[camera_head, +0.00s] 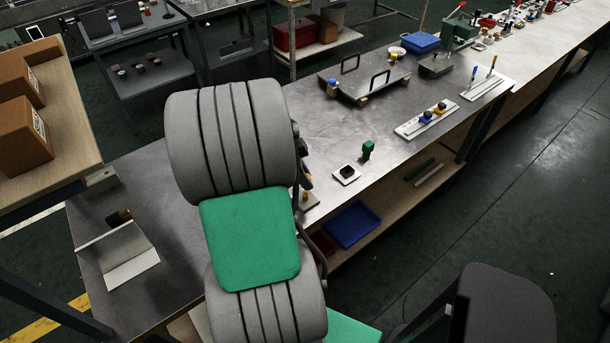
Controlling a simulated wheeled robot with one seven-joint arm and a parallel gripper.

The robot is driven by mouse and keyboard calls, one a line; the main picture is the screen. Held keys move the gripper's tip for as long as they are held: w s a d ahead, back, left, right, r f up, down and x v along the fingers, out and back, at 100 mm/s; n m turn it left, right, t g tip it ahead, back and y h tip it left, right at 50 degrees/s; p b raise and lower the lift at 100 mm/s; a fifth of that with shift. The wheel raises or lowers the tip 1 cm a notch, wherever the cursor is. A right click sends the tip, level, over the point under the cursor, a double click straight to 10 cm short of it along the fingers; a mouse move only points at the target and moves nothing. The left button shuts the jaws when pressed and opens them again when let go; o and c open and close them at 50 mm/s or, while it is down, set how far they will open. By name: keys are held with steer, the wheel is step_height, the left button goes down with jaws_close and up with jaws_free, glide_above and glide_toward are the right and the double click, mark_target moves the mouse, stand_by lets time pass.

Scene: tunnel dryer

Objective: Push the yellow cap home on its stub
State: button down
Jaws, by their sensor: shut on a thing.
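My gripper (306,178) shows only in part at the right edge of my grey arm, low over the front of the metal bench. It is shut on a small yellow thing, which I take for the yellow cap (305,196). The cap is just above or on a small pale base plate (310,203) near the bench edge. The stub is hidden, and I cannot tell how far the cap sits on it.
A black part on a white plate (347,174) and a green block (367,150) stand to the right. A white rail (412,128) carries blue and yellow knobs. A handled plate (365,78) lies behind. A blue bin (351,225) is on the shelf below.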

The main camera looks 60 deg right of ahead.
mark_target(305, 194)
steer(key=shift+f+b, duration=0.85)
steer(key=shift+f, duration=0.55)
steer(key=shift+f+b, duration=1.7)
steer(key=shift+b, duration=0.45)
steer(key=c, duration=1.1)
jaws_free()
steer(key=v, duration=0.7)
steer(key=shift+w+a+r, duration=0.1)
steer(key=shift+r, duration=0.3)
